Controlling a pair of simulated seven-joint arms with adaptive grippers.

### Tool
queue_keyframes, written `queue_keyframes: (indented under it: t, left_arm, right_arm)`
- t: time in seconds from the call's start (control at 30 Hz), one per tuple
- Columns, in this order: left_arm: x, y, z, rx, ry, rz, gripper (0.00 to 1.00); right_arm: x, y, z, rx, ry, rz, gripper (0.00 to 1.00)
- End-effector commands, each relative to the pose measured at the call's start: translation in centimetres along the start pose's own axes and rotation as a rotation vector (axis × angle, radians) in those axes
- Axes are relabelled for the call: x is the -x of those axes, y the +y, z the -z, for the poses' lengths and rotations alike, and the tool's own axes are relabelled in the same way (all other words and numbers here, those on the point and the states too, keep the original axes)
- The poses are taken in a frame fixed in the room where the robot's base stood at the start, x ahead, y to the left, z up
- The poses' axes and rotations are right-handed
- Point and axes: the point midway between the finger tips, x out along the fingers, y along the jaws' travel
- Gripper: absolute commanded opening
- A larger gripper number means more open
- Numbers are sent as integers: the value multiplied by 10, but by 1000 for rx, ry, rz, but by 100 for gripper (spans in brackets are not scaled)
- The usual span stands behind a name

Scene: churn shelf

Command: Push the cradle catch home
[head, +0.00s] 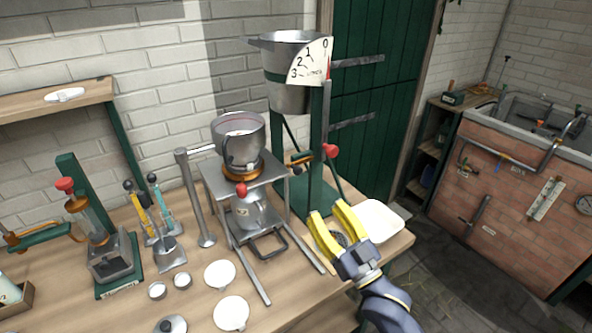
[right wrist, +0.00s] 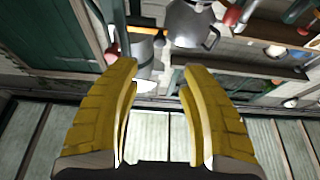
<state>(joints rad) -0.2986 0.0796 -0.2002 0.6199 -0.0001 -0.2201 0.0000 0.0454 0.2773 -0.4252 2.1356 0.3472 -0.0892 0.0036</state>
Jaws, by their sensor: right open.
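I cannot tell for sure which part is the cradle catch. A red knob (head: 331,150) sits on the green stand (head: 322,185) that carries a tapered metal bucket (head: 290,65) with a numbered dial. A second red knob (head: 241,190) is at the front of the small metal table, below the pot (head: 238,140). My right gripper (head: 327,212) is open and empty, its yellow fingers at the foot of the green stand, below the first red knob. In the right wrist view its fingers (right wrist: 157,72) are spread apart, with metal vessels beyond them. My left gripper is not seen.
A white tray (head: 382,221) lies right of the gripper at the bench corner. The metal table (head: 260,176) with a can (head: 250,215) beneath stands to the left. White discs (head: 231,313) lie in front. A brick sink (head: 510,190) is at far right.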

Motion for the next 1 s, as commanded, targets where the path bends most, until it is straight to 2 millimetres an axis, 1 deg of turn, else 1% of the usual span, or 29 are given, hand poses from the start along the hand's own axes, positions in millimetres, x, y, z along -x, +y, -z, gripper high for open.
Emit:
queue_keyframes:
  t: [0.03,0.3,0.6,0.8,1.0]
  left_arm:
    - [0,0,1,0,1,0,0]
    - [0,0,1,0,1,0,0]
    - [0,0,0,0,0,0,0]
    - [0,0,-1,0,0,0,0]
    - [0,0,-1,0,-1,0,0]
  right_arm:
    - [-11,0,1,-1,3,0,44]
    - [-61,0,1,0,2,-1,44]
    - [-108,0,0,0,1,0,44]
    - [-127,0,0,0,0,-1,44]
    - [-136,0,-1,1,-2,-1,44]
